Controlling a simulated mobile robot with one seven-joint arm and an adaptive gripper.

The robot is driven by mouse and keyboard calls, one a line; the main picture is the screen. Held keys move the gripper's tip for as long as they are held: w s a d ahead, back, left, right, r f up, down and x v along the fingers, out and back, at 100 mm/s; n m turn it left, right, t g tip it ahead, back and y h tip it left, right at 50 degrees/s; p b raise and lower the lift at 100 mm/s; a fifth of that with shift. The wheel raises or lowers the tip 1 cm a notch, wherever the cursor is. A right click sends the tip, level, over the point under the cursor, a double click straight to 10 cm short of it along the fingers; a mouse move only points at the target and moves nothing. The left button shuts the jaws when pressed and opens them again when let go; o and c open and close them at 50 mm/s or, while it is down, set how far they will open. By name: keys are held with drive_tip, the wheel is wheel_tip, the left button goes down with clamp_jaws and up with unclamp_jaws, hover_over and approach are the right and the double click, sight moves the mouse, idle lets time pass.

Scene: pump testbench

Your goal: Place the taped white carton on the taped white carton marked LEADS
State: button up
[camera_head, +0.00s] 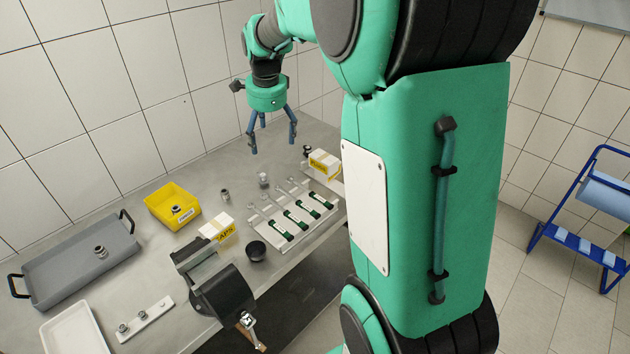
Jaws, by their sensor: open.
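A white carton with a yellow label (325,162) stands at the right back of the bench, beside my arm. A second white carton with a yellow label (218,229) stands near the middle of the bench, and its lettering seems to end in "APS". I cannot read LEADS on either carton, and I cannot make out tape. A pale surface shows just below the back carton; I cannot tell what it is. My gripper (273,148) is open and empty above the back of the bench, left of the back carton, with its blue fingers pointing down.
A tool tray (262,243) with green-handled tools lies between the cartons. A yellow bin (160,198), a grey tray (65,268), a dark bowl (256,251) and a black vise-like device (223,300) crowd the bench. My arm hides its right side.

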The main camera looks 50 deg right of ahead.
drive_tip(key=s+a+r+n+t, duration=0.1)
drive_tip(key=s+a+r+n, duration=0.45)
drive_tip(key=a, duration=0.45)
drive_tip(key=s+a+n+t, duration=0.1)
drive_tip(key=s+a+n, duration=0.7)
drive_tip(key=s, duration=0.3)
drive_tip(key=s+a+n+t+y, duration=0.1)
drive_tip(key=s+a+n, duration=0.8)
drive_tip(key=s, duration=0.3)
drive_tip(key=shift+a+f+t, duration=0.2)
drive_tip(key=shift+a+t, duration=0.1)
drive_tip(key=shift+a, duration=0.15)
